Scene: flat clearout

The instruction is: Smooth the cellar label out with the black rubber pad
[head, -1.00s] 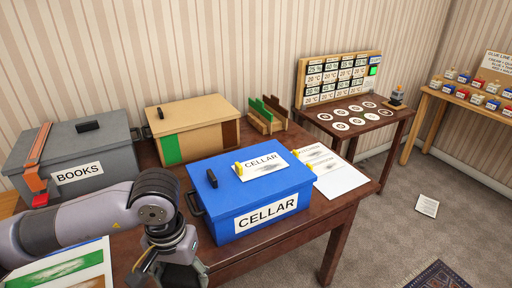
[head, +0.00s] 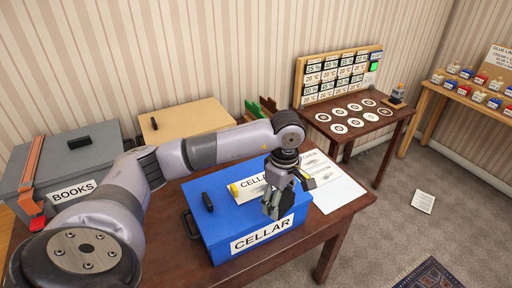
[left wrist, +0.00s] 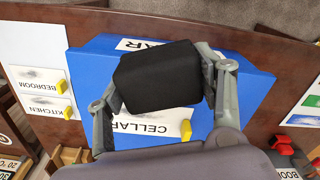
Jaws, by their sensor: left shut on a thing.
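My left gripper (head: 277,205) is over the blue box (head: 228,222), near the right part of its lid. In the left wrist view its two fingers are shut on the black rubber pad (left wrist: 160,77). The pad is above the blue lid; I cannot tell if it touches. The white CELLAR label (left wrist: 150,127) with a grey smudge and a yellow tab lies on the lid, partly hidden by the pad and, in the head view (head: 249,189), by my gripper. Another CELLAR label (head: 262,234) is on the box front. My right gripper is not in view.
Left of the blue box is a grey BOOKS box (head: 98,160); behind it is a tan box (head: 190,117). A white sheet (head: 338,193) with KITCHEN and BEDROOM labels lies to the right. Bare brown table (head: 170,255) shows at the front left.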

